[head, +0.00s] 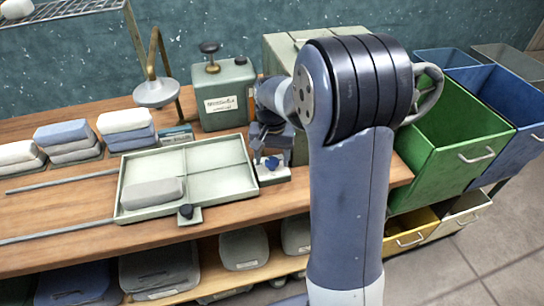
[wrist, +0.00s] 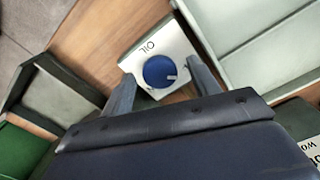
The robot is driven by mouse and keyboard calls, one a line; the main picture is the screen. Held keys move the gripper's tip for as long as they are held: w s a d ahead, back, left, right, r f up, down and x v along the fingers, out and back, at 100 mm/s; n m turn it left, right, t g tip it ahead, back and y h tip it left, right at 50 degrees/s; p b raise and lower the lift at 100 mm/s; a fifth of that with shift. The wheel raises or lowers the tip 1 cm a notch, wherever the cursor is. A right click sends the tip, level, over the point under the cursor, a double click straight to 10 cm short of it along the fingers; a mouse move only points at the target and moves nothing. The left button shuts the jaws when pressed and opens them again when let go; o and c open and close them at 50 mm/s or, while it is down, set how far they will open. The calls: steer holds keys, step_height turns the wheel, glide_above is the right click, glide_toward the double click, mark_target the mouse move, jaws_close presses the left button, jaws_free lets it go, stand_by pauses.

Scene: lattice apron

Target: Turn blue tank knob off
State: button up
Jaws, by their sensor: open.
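The blue knob (wrist: 158,71) is round and sits on a white plate (wrist: 143,48) with lettering that looks like "OIL". Its pale pointer mark faces right and slightly down in the wrist view. The same knob (head: 272,163) shows in the head view on the bench, right of the tray. My gripper (wrist: 158,76) is open, with one finger on each side of the knob. Whether the fingers touch it cannot be told. In the head view my gripper (head: 270,150) is just above the knob, partly hidden by my arm.
A pale divided tray (head: 222,158) holds a grey block. A small dark knob (head: 186,211) sits at its front edge. A green tank (head: 224,98) stands behind. A lamp (head: 156,92) and folded cloths (head: 70,140) are left. Green (head: 440,150) and blue bins stand right.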

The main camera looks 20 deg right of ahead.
mark_target(272, 161)
step_height(272, 161, up, 11)
stand_by(0.7)
steer(key=shift+f, duration=0.15)
step_height(272, 161, down, 11)
steer(key=shift+r, duration=0.1)
stand_by(0.3)
steer(key=shift+r, duration=0.1)
stand_by(0.4)
